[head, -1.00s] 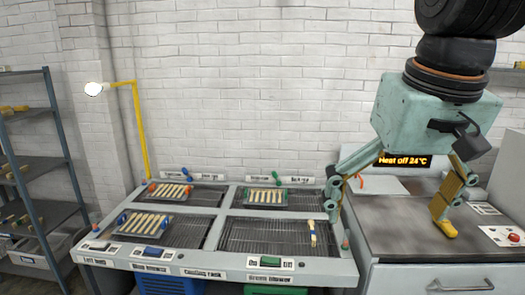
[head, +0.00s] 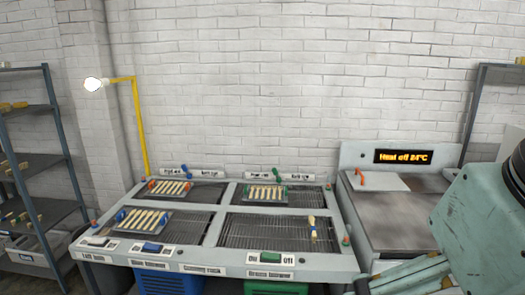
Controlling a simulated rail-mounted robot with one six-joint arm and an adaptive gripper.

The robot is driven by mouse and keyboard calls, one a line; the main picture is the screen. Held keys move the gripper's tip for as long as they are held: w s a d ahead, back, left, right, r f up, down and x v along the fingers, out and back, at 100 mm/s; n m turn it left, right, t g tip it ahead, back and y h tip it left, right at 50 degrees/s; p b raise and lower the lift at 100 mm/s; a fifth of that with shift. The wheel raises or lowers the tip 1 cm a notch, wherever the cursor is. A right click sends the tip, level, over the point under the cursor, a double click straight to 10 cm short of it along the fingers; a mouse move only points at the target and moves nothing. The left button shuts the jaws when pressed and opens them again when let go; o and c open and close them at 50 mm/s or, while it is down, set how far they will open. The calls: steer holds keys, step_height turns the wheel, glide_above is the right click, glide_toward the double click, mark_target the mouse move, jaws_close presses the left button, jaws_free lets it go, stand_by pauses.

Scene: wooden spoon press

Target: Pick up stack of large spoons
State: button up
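A small upright bundle of pale wooden spoons (head: 312,230) with a dark blue band is on the front-right rack compartment, near its right side. I cannot tell its spoon size or count. Other pale spoons lie side by side in a blue-ended tray (head: 122,227) at front left, a red-ended tray (head: 151,196) at back left and a green-ended tray (head: 285,200) at back right. My gripper (head: 405,274) is partly in view at the lower right, right of the rack and apart from the bundle. Its fingertips are mostly cut off, so its opening is hidden.
The cooling rack table (head: 215,262) has raised rims and front buttons. A steel-topped heater unit (head: 405,215) reading "Heat off 24°C" stands to its right. A yellow lamp post (head: 140,130) rises behind left. A shelf (head: 40,158) stands far left. The front-right grid is mostly bare.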

steer(key=shift+c, duration=0.2)
stand_by(0.3)
steer(key=c, duration=2.6)
steer(key=shift+o, duration=0.2)
